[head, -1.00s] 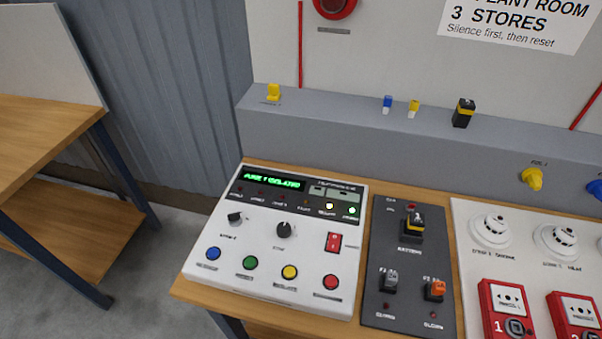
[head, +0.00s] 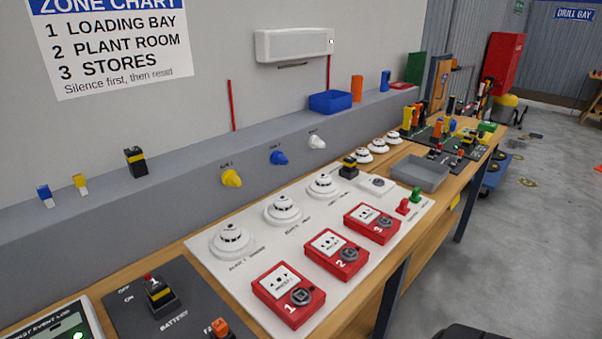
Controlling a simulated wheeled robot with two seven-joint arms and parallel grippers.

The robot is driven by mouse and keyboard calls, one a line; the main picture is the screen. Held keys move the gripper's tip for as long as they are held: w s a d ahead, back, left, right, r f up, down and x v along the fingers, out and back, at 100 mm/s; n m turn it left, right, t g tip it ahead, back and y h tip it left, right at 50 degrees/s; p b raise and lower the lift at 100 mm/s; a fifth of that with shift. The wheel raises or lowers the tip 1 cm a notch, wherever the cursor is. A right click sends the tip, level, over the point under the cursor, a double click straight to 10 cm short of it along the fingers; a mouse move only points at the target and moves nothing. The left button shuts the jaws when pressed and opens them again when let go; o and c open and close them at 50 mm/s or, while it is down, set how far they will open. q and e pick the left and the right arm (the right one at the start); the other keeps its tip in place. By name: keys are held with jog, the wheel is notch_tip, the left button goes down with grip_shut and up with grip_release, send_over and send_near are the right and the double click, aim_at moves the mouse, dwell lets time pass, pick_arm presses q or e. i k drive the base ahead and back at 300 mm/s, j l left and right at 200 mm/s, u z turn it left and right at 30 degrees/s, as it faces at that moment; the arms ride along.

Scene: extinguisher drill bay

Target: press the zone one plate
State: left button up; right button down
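The zone one call point is a red box (head: 288,295) marked 1, with a white plate (head: 279,283) on its upper face and a dark round part below it. It sits on the white board, at the near left of a row of three red boxes. The boxes marked 2 (head: 336,254) and 3 (head: 372,223) stand farther right. Neither of my grippers shows in the head view. A dark shape at the bottom edge is cut off, and I cannot tell what it is.
White detectors (head: 232,240) stand behind the red boxes. A dark battery panel (head: 188,299) lies to the left. A grey tray (head: 420,173) and several tools lie farther along the bench.

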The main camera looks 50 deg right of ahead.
aim_at(280, 281)
jog(key=l+z, duration=0.1)
jog(key=z, duration=0.3)
jog(key=l+z, duration=0.15)
jog(key=z, duration=0.2)
jog(key=l+z, duration=0.15)
jog(key=z, duration=0.25)
jog(key=k, duration=0.05)
